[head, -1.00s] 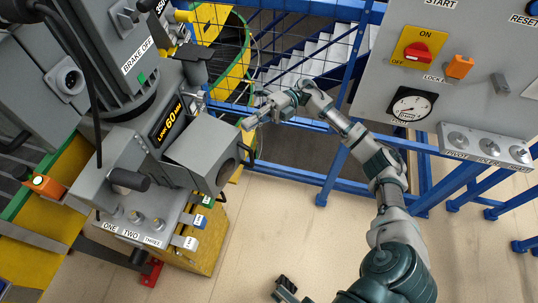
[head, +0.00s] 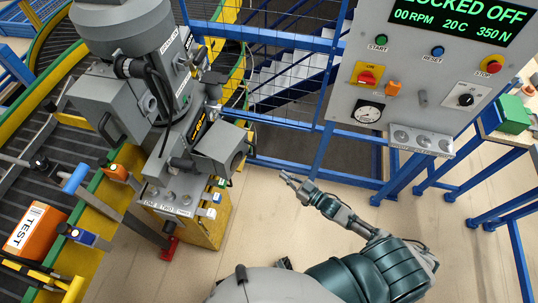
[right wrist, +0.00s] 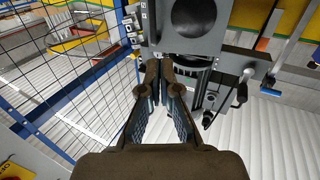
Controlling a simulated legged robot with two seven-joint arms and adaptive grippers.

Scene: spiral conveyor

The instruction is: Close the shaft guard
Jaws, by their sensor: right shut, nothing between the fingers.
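A grey box-shaped cover (head: 222,150), which looks like the shaft guard, sticks out from the front of the grey drive unit, beside the yellow-lettered display (head: 199,126). It sits tilted, with a dark handle on its right side. I cannot tell whether it is fully closed. My right gripper (head: 286,178) is shut and empty, to the right of the cover and apart from it. In the right wrist view the gripper's fingertips (right wrist: 158,66) are together, in front of grey machinery. My left gripper is not in view.
A grey control panel (head: 424,75) reading "LOCKED OFF" and 00 RPM stands at the right. Blue railing (head: 290,125) and mesh stand behind the gripper. An orange TEST box (head: 34,228) lies on the conveyor at the left. The floor (head: 235,225) beside the yellow base is clear.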

